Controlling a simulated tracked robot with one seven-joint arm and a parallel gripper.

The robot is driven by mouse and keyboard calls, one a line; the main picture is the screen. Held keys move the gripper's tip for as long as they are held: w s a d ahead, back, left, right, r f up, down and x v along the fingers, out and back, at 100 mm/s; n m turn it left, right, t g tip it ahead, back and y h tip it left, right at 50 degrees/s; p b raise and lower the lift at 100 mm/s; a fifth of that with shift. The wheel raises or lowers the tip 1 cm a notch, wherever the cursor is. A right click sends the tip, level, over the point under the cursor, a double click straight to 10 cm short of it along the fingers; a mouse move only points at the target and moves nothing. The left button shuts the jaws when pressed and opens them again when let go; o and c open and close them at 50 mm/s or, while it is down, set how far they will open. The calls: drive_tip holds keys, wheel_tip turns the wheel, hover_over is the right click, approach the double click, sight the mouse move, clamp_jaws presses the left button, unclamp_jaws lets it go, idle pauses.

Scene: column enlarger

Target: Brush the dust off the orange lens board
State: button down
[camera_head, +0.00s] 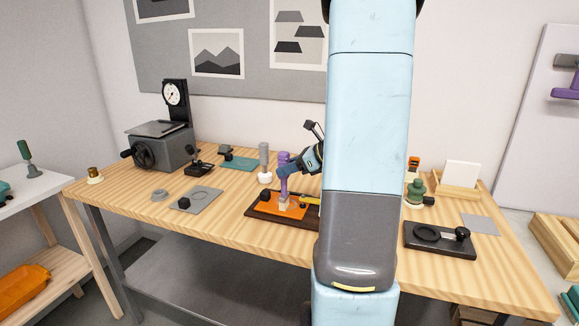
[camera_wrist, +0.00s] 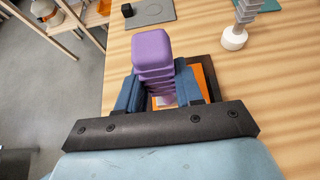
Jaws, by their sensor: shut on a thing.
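The orange lens board (camera_head: 264,204) lies flat in a dark tray (camera_head: 252,212) near the front of the wooden table. My gripper (camera_head: 287,171) is shut on a brush with a ribbed purple handle (camera_head: 283,158). The brush stands upright over the board, its pale head (camera_head: 284,202) low, seemingly touching the orange surface. In the wrist view the purple handle (camera_wrist: 152,48) sits between my two blue fingers (camera_wrist: 157,92). Part of the orange board (camera_wrist: 198,82) shows beside it. Dust is too small to make out. My arm hides the area right of the board.
A grey plate with a black knob (camera_head: 196,198) lies left. A black plate with a ring (camera_head: 440,246) lies right. Bare wood shows in front-left.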

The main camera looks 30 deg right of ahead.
drive_tip(key=shift+s+a, duration=0.55)
drive_tip(key=shift+a, duration=0.1)
drive_tip(key=shift+w+d, duration=0.1)
drive_tip(key=shift+w+d, duration=1.15)
drive_tip(key=shift+d, duration=0.4)
drive_tip(key=shift+w+d, duration=1.2)
drive_tip(key=shift+d, duration=0.25)
